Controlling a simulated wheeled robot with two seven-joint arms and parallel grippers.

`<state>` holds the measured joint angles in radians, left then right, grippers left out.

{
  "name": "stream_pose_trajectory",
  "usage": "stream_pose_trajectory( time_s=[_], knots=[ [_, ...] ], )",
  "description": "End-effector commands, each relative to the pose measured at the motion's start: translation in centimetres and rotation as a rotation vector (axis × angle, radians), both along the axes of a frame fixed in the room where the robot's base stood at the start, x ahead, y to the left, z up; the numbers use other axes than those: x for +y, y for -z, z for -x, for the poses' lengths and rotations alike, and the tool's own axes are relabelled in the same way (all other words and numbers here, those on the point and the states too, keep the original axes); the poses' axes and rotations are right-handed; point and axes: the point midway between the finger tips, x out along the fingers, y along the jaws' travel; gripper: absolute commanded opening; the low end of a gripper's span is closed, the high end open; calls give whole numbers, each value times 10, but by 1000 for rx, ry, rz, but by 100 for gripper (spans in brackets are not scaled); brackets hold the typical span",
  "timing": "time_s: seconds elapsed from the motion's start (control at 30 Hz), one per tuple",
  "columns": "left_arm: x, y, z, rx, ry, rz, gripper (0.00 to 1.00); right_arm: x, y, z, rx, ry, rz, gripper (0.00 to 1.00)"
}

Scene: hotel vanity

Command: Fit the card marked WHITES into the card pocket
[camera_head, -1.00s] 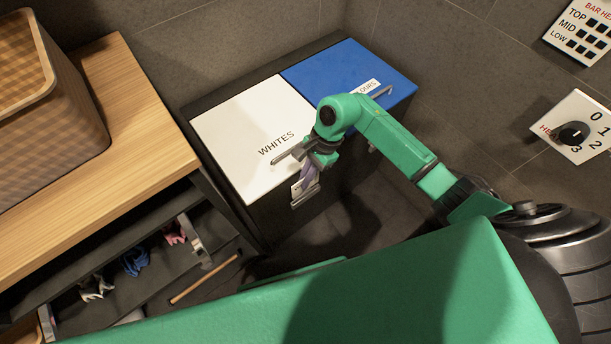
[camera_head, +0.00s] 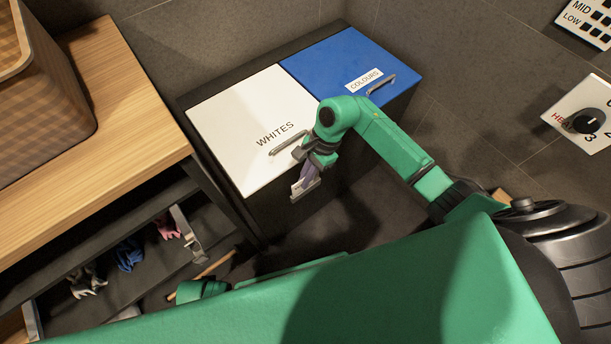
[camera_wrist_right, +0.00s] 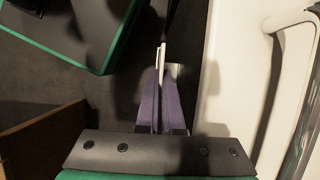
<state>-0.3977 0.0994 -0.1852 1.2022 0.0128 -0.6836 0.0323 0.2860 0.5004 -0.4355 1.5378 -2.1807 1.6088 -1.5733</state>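My right gripper (camera_head: 307,178) hangs at the front edge of the white WHITES lid (camera_head: 240,120), just below its handle. In the right wrist view its two purple fingers (camera_wrist_right: 161,100) are shut on a thin pale card (camera_wrist_right: 162,58), seen edge-on. In the head view the small pale card (camera_head: 297,189) shows at the fingertips, against a grey piece at the hamper's front. I cannot tell whether that piece is the card pocket, or whether the card is inside it. The card's lettering is not readable. My left gripper is not in view.
The blue COLOURS lid (camera_head: 345,65) with its handle adjoins the white one. A wooden rod (camera_head: 215,265) lies near the shelf.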

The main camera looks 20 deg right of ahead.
Motion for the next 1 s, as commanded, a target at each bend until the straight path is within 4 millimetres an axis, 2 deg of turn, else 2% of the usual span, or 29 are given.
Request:
stream_pose_trajectory(
  time_s=[0.43,0.5,0.53,0.87,1.0],
  knots=[
    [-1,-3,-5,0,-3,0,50,0,0,0,-1,1,0,0],
    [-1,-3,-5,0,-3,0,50,0,0,0,-1,1,0,31],
    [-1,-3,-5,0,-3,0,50,0,0,0,-1,1,0,39],
    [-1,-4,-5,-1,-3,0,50,-1,-2,-1,-3,1,0,39],
    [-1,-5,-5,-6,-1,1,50,-8,-22,-6,-8,2,1,39]
  ],
)
